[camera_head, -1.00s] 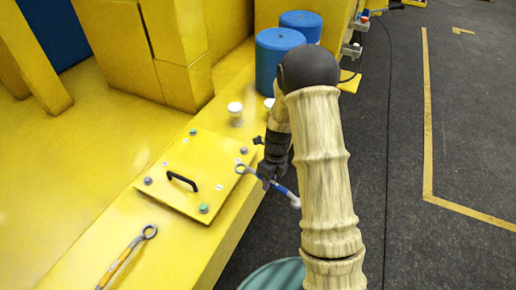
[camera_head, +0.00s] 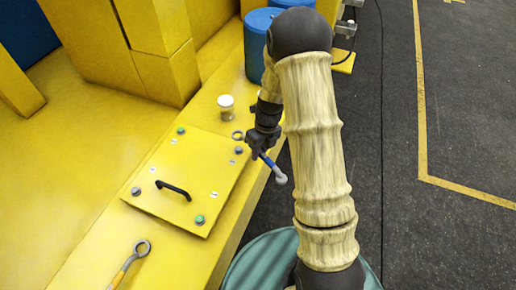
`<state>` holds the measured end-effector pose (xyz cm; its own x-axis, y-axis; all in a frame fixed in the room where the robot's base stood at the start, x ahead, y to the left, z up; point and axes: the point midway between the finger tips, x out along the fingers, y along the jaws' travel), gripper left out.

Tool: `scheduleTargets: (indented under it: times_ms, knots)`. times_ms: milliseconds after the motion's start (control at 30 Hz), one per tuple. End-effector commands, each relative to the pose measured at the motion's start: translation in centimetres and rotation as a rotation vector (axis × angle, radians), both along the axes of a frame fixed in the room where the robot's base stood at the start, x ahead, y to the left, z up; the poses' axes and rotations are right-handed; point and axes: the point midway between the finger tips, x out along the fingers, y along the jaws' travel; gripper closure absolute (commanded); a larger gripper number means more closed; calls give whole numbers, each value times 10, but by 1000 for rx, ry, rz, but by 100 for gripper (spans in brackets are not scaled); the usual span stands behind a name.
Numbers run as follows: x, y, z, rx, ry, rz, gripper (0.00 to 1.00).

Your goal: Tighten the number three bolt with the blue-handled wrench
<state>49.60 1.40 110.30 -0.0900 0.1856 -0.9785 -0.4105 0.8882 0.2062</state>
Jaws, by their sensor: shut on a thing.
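My gripper (camera_head: 262,147) is shut on the blue-handled wrench (camera_head: 268,161) at the right edge of the yellow plate (camera_head: 170,205). The wrench's ring end (camera_head: 237,134) shows just beyond the plate's right bolt (camera_head: 239,150), apart from it in the picture. Its other end (camera_head: 281,178) points down and right, past the ledge. The plate's far bolt (camera_head: 181,131) and near bolt (camera_head: 199,220) look green on top. The right bolt and left bolt (camera_head: 136,191) look grey. Small white labels sit by the bolts, but their numbers are too small to read.
A yellow-orange-handled wrench (camera_head: 131,262) lies on the ledge at the near left. A black handle (camera_head: 173,189) stands up from the plate. A white-lidded jar (camera_head: 225,106) and blue drums (camera_head: 257,45) stand beyond. Dark floor lies right of the ledge.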

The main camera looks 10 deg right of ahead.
Motion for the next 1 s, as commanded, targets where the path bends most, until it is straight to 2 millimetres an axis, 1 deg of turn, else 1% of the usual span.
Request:
scheduleTargets:
  times_ms: [267,800,1000]
  knots:
    - [0,4,-4,0,0,9,100]
    - [0,-1,-44,-1,-1,1,100]
    - [0,0,-50,-1,0,0,100]
